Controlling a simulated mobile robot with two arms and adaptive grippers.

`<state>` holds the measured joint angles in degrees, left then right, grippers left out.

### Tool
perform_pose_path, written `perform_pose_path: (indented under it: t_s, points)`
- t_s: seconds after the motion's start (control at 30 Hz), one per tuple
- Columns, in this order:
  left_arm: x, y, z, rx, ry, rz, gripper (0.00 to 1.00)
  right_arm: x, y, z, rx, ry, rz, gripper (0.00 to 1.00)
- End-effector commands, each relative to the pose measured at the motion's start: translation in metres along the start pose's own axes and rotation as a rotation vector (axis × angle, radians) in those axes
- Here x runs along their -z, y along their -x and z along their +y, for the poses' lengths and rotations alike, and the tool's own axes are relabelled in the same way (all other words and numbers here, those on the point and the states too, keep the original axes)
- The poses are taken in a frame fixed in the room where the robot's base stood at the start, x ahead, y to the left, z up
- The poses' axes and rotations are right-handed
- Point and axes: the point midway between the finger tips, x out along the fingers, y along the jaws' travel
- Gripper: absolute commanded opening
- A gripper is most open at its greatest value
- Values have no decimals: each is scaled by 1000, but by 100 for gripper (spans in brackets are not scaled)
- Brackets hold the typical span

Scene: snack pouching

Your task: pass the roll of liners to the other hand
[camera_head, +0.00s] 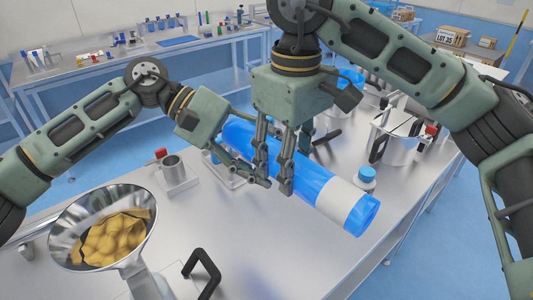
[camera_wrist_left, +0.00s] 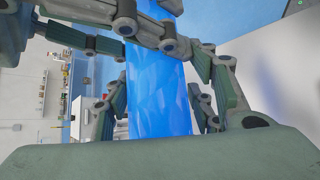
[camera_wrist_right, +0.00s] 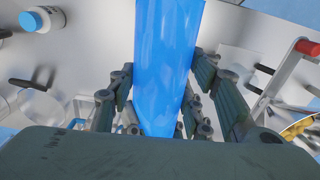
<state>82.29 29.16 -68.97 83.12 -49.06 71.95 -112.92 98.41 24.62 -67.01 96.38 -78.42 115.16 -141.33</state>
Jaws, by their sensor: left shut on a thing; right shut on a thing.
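The roll of liners (camera_head: 315,184) is a long blue cylinder with a white band near its right end. It is held above the steel table, slanting from upper left to lower right in the head view. My right gripper (camera_head: 276,186) comes from above and is shut around the roll's middle. My left gripper (camera_head: 245,172) comes from the left and is shut on the roll, its fingers close to the right gripper's. The roll fills the middle of the left wrist view (camera_wrist_left: 158,90) and the right wrist view (camera_wrist_right: 166,65). The inner finger contacts are partly hidden.
A steel funnel (camera_head: 68,222) with yellow snacks stands at the front left. A black handle (camera_head: 203,268) stands at the front edge. A blue-capped bottle (camera_head: 365,182) and steel pots (camera_head: 396,137) stand to the right.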

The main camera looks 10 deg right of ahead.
Motion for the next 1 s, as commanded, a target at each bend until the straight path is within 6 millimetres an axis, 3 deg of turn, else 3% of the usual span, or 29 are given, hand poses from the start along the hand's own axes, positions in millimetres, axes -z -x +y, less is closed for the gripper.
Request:
perform_pose_path:
  t_s: [0.23,0.27,0.4,0.77,1.0]
  points:
    - [0,0,0,0,1,0,3,0,1,0,-1,0,2,0]
    - [0,0,0,0,2,0,53,0,1,0,-1,0,2,0]
    - [0,0,0,0,1,0,65,0,1,0,-1,0,2,0]
    - [0,1,0,0,1,0,67,0,1,0,0,0,2,0]
    - [1,26,1,-3,1,3,67,0,1,0,0,0,2,0]
